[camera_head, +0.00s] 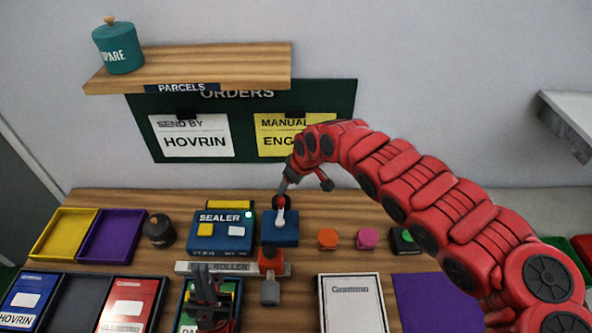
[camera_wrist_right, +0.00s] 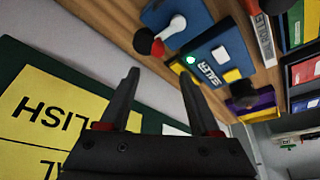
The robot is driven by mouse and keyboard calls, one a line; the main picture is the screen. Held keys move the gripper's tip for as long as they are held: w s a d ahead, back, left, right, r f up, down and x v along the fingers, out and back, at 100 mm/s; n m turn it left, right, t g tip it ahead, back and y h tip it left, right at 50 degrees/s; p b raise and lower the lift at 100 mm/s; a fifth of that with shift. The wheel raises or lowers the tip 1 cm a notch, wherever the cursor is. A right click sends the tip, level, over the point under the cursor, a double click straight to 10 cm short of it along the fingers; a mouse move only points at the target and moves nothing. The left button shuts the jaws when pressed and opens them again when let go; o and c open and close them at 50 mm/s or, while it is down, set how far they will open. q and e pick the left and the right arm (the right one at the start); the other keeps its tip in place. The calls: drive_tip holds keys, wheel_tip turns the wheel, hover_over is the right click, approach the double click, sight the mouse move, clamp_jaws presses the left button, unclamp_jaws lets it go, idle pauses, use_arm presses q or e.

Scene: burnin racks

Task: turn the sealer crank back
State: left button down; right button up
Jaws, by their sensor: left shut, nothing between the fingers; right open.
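The sealer (camera_head: 222,232) is a blue box with a yellow strip and a lit pale-green lamp, on the wooden bench. Its crank (camera_head: 281,215) stands on a blue block just to its right, with a white arm and a red and black knob; the crank also shows in the right wrist view (camera_wrist_right: 172,30). My right gripper (camera_head: 304,186) is open and empty, just above and beside the knob. In the right wrist view the knob lies beyond the open fingers (camera_wrist_right: 161,82), not between them. My left gripper (camera_head: 204,268) is shut and empty, low in front of the sealer.
A roller bar (camera_head: 228,268) with a red and grey piece (camera_head: 269,276) lies before the sealer. A dark pot (camera_head: 159,230) stands left. Orange (camera_head: 328,238) and pink (camera_head: 367,238) pieces stand right. Trays line the front. A shelf (camera_head: 220,62) overhangs the back.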

drive_tip(key=p+v, duration=0.5)
drive_tip(key=p, duration=0.2)
drive_tip(key=shift+w+p, duration=0.1)
drive_tip(key=shift+p, duration=0.25)
drive_tip(key=shift+f, duration=0.1)
